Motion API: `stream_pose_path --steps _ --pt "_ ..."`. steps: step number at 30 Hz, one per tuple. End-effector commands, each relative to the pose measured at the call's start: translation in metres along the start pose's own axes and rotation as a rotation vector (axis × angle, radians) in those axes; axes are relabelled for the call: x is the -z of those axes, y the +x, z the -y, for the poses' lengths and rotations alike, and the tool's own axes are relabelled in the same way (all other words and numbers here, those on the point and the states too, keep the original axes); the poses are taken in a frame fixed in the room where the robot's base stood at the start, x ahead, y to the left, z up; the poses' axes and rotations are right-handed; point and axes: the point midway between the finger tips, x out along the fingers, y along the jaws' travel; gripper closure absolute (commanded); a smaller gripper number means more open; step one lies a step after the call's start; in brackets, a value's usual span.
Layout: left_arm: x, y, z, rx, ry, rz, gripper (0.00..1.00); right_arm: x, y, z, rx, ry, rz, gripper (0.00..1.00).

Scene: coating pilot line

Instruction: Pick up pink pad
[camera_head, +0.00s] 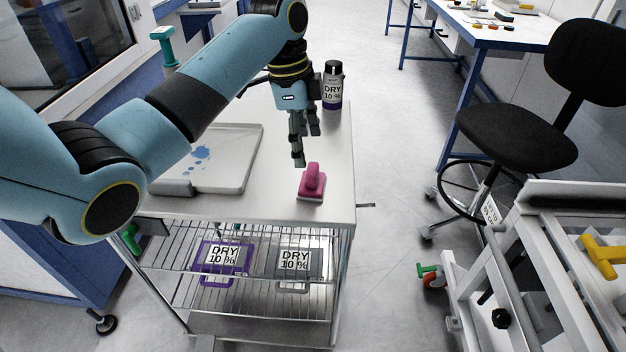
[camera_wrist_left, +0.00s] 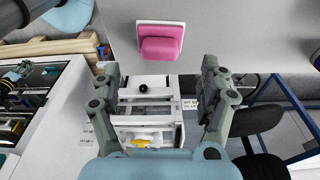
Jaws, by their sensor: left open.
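The pink pad (camera_head: 312,184) has a raised grip on a flat base and sits on the white cart top near its front right corner. It also shows in the left wrist view (camera_wrist_left: 160,45), near the top, beyond the fingers. My left gripper (camera_head: 301,150) points down just above and behind the pad. Its fingers are apart with nothing between them in the left wrist view (camera_wrist_left: 165,90). The gripper does not appear to touch the pad. My right gripper is in neither view.
A bottle labelled DRY 10 % (camera_head: 332,88) stands behind the gripper at the cart's right edge. A white tray (camera_head: 236,178) with blue stains lies left of the pad. A black chair (camera_head: 515,135) and a white frame (camera_head: 480,290) stand right of the cart.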

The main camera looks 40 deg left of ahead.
Motion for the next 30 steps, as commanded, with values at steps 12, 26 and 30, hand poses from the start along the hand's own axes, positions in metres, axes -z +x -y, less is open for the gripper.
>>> stream_pose_path --steps 12,26,30 --pt "0.005 0.05 -0.001 -0.001 -0.003 0.0 0.23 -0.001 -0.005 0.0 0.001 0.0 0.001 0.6" --pt "0.004 0.073 -0.001 0.003 -0.002 0.0 0.27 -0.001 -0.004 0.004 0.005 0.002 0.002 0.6" --pt "0.004 0.073 -0.001 0.003 -0.002 0.0 0.45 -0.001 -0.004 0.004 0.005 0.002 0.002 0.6"
